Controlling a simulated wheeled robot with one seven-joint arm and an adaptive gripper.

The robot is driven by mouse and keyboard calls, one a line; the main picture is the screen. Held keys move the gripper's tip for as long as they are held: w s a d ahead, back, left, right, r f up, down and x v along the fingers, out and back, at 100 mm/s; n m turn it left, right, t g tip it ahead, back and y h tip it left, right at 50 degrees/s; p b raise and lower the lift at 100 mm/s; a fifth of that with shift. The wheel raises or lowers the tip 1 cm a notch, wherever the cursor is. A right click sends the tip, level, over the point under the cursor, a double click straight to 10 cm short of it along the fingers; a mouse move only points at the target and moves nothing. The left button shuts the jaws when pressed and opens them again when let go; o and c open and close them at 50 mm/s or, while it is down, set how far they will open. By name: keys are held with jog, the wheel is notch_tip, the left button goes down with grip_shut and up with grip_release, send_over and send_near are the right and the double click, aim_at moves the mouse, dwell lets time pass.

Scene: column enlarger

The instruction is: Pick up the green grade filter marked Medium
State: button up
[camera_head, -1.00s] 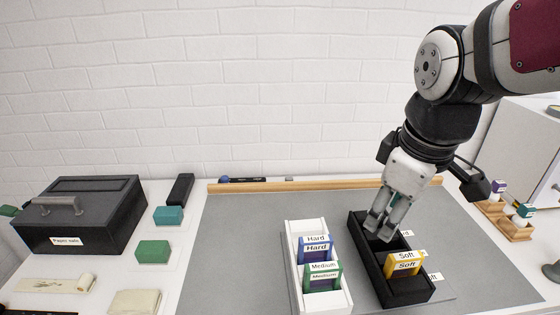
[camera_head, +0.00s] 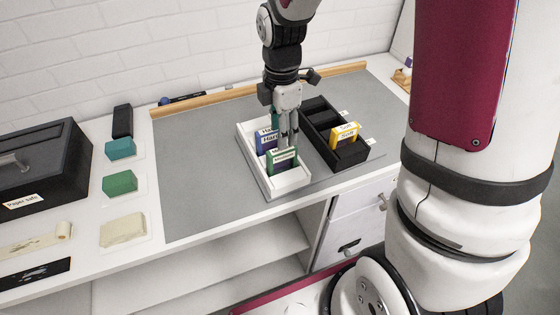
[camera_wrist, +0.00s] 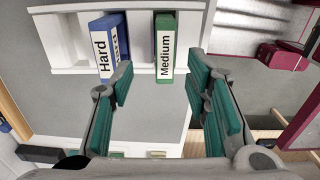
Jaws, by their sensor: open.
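The green Medium filter (camera_head: 283,161) stands upright in the near part of the white rack (camera_head: 303,180). In the wrist view the Medium filter (camera_wrist: 165,48) shows its label, between and ahead of my fingertips. The blue Hard filter (camera_head: 264,139) stands behind it in the same rack and also shows in the wrist view (camera_wrist: 108,45), beside the left finger. My gripper (camera_head: 288,144) is above the white rack, close to the green filter. In the wrist view my gripper (camera_wrist: 160,85) is open with nothing between its fingers.
A black rack (camera_head: 352,155) with the yellow Soft filter (camera_head: 344,132) stands just right of the white rack. The black paper safe (camera_head: 40,165) and green and teal blocks (camera_head: 120,183) lie left. The grey mat (camera_head: 195,185) is clear on its left side.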

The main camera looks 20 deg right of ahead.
aim_at(282, 152)
jog(key=shift+s+f+p, duration=0.15)
jog(key=shift+f+p, duration=0.15)
jog(key=shift+f, duration=1.6)
jog(key=shift+s+f+p, duration=0.15)
jog(key=shift+f+p, duration=0.15)
jog(key=shift+f, duration=1.6)
jog(key=shift+c, duration=0.3)
grip_shut()
